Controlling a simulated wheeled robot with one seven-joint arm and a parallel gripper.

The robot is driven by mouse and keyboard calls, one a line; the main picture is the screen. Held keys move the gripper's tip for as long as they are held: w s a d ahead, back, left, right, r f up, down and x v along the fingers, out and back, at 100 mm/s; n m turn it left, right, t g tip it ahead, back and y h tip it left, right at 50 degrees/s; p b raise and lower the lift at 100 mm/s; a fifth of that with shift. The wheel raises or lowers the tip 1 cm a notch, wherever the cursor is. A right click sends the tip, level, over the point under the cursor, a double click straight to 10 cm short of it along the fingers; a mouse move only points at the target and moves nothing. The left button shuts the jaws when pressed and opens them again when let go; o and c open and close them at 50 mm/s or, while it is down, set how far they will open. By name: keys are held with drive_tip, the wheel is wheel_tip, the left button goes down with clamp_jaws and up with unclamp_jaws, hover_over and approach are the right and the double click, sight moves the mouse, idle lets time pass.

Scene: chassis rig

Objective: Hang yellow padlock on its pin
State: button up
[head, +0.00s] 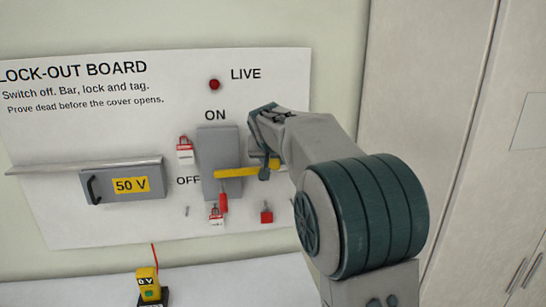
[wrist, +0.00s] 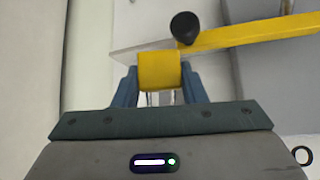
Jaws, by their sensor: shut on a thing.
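The yellow padlock (wrist: 160,70) is between the two blue fingers of my gripper (wrist: 160,88) in the wrist view. Its silver shackle shows between the fingers on the palm side. My gripper (head: 266,168) is shut on it, in front of the board beside the grey switch box. In the head view I cannot clearly make out the padlock against the yellow bar and my fingers. A small bare grey pin (head: 187,211) shows low on the board, left of the switch; I cannot tell whether it is the padlock's pin.
A yellow bar (head: 238,172) crosses the grey switch box (head: 213,150), close to my gripper. A dark knob (wrist: 185,27) is just above the padlock in the wrist view. A red padlock (head: 266,215) and red tags (head: 184,150) hang nearby. A yellow tester (head: 148,284) stands below.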

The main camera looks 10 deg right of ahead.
drive_tip(key=shift+w+f+p, duration=0.15)
drive_tip(key=shift+w+p, duration=0.2)
drive_tip(key=shift+w, duration=0.5)
drive_tip(key=shift+w+f+p, duration=0.1)
drive_tip(key=shift+w+p, duration=0.25)
drive_tip(key=shift+w, duration=0.5)
drive_tip(key=o, duration=1.1)
drive_tip(key=b+v, duration=0.4)
drive_tip(key=v, duration=1)
drive_tip(key=s+d+f+n+g+y, duration=0.1)
drive_tip(key=s+f+g, duration=0.1)
drive_tip(key=s+f, duration=1.1)
drive_tip(key=s+d+f+n+g+y+b, duration=0.1)
drive_tip(key=s+f+n+g, duration=0.1)
drive_tip(key=s+f, duration=1.1)
drive_tip(key=s, duration=0.7)
drive_tip(key=shift+s+d+f+g, duration=0.25)
drive_tip(key=shift+g, duration=0.15)
